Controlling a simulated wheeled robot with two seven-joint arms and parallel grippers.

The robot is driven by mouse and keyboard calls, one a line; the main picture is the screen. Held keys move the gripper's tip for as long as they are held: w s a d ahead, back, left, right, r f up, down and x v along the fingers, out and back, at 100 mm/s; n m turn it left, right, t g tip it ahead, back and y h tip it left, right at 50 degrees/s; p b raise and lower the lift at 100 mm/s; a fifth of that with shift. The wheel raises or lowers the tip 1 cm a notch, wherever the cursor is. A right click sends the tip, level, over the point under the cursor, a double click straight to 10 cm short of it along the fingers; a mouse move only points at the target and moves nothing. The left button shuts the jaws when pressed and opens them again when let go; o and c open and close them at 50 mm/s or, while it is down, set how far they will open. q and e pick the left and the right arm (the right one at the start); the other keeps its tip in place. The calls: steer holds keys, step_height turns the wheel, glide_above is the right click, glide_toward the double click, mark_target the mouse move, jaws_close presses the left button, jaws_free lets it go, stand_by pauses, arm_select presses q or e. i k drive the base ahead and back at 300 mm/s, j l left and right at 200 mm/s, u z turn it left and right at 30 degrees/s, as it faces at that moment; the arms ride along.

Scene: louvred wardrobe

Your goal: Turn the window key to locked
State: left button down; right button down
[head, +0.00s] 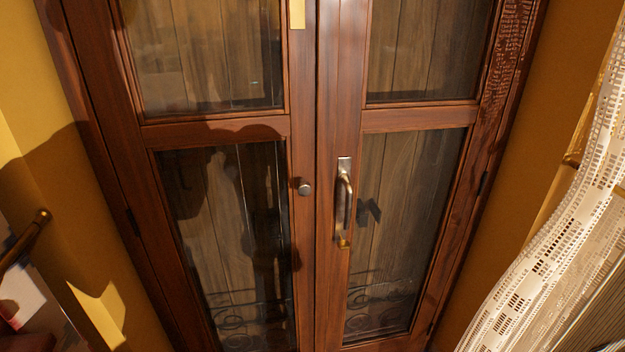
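A dark reddish-brown wooden double window or door (330,120) with glass panes fills the middle of the head view and is shut. Its right leaf carries a metal lever-like handle (346,205), upright on a narrow plate, with a small brass-coloured piece (343,243) at its lower end. A small round metal knob (304,188) sits on the left leaf, just left of the centre joint. I cannot tell which of these is the key, or whether it is locked. Neither of my grippers is in view.
A white lace curtain (545,225) hangs at the right. A yellow plate (297,14) is at the top of the left leaf. A brown rod with a knobbed end (28,238) juts in at the left. Yellow walls flank the frame. The space before the handle looks clear.

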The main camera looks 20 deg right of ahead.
mark_target(342, 245)
steer(key=z, duration=1.35)
